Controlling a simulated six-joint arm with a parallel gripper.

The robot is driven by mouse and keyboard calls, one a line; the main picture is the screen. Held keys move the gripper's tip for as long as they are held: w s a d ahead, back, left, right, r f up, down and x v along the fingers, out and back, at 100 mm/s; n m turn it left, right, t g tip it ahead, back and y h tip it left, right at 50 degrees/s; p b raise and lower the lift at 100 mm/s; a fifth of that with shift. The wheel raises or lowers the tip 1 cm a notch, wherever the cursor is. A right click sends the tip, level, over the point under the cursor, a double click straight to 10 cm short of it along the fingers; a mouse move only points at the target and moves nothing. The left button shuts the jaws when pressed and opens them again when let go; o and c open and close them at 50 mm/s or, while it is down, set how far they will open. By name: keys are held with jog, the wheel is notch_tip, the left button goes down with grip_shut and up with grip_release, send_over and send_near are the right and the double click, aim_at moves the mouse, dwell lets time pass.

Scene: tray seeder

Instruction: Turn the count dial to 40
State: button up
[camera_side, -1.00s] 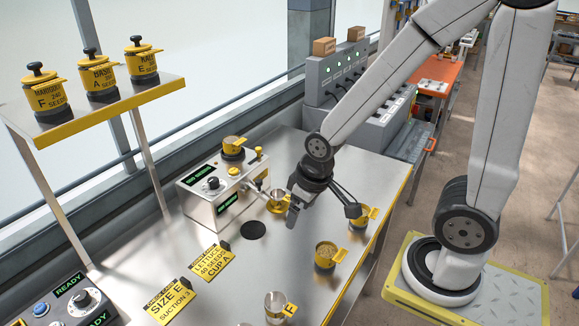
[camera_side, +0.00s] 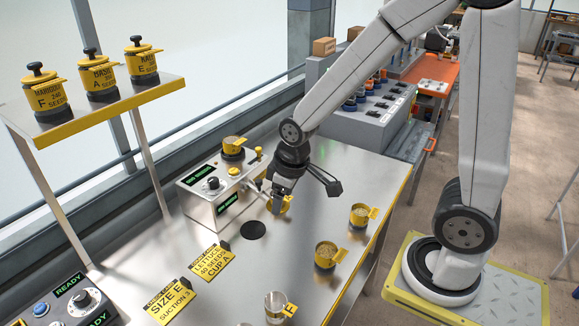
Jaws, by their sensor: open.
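The count dial appears to be the dark round knob (camera_side: 213,183) on the front of the metal counter box (camera_side: 210,212), left of centre; its setting is too small to read. Green displays above and below the knob are also too small to read. A yellow card (camera_side: 211,262) in front of the box reads "LETTUCE 40 SEEDS CUP A". My gripper (camera_side: 272,203) is open and points down, to the right of the box and apart from the knob. It partly hides a yellow cup (camera_side: 286,206) by the box's spout.
A yellow-banded jar (camera_side: 233,148) stands on the box. Cups (camera_side: 359,215) and (camera_side: 325,256) stand at the right of the table, and a metal cup (camera_side: 275,306) at the front. A "SIZE E" card (camera_side: 171,302) and a control panel (camera_side: 73,300) are front left. A shelf (camera_side: 100,110) holds jars.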

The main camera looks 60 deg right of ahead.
jog(key=w+d+r+n+g, duration=0.1)
jog(key=w+n, duration=0.5)
jog(key=w, duration=0.7)
jog(key=n+g, duration=0.1)
jog(key=n, duration=0.7)
send_over(213, 179)
jog(key=s, duration=0.1)
jog(key=shift+s+a+f, duration=0.1)
jog(key=shift+a+f, duration=0.1)
jog(key=shift+w+d+f+n, duration=0.1)
jog(key=shift+w+d+n, duration=0.05)
jog(key=shift+w+n, duration=0.55)
jog(key=shift+s+f, duration=0.1)
jog(key=shift+f, duration=3.8)
grip_shut()
